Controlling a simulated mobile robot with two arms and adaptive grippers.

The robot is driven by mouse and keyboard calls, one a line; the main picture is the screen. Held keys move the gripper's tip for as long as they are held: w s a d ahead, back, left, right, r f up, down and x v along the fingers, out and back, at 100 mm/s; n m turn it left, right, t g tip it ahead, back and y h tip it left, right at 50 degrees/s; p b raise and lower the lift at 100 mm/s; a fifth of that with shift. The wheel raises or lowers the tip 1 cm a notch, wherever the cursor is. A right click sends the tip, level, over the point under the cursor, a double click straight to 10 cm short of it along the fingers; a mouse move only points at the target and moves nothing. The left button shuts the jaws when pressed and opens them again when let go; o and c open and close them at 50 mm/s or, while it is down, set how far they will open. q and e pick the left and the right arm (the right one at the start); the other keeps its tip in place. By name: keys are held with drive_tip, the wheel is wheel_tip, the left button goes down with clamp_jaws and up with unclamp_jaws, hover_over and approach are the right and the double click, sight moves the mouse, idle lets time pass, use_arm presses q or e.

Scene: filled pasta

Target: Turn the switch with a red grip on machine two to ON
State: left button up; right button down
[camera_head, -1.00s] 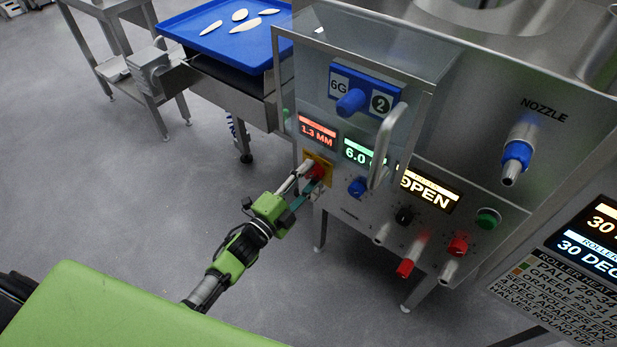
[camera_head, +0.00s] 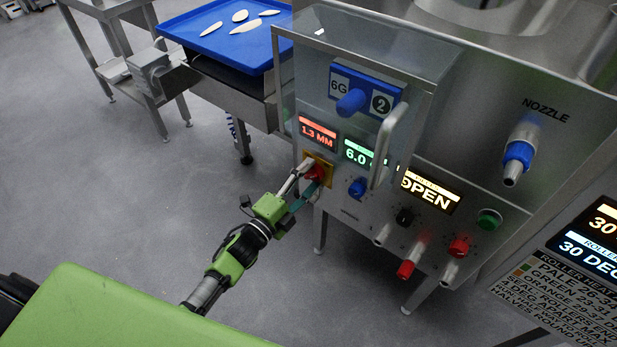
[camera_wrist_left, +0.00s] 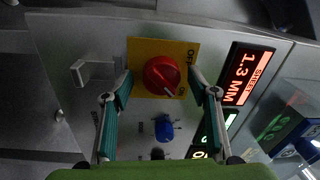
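The red switch grip (camera_head: 316,172) sits on a yellow plate at the left end of the machine's front panel. In the left wrist view the round red grip (camera_wrist_left: 161,75) is on the yellow plate (camera_wrist_left: 145,48), with OFF at the upper right and ON at the lower right. A white mark on the grip's lower edge points to the lower right, near ON. My left gripper (camera_head: 302,183) is at the switch. In the wrist view its fingertips (camera_wrist_left: 161,78) stand on either side of the grip, with gaps visible. My right gripper is out of view.
A blue panel marked 2 (camera_head: 383,103) is above the displays. A blue tray (camera_head: 225,45) is behind. Floor at left is clear.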

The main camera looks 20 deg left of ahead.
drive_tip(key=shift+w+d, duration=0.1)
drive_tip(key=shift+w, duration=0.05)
use_arm(q)
drive_tip(key=v, duration=1.2)
idle(0.3)
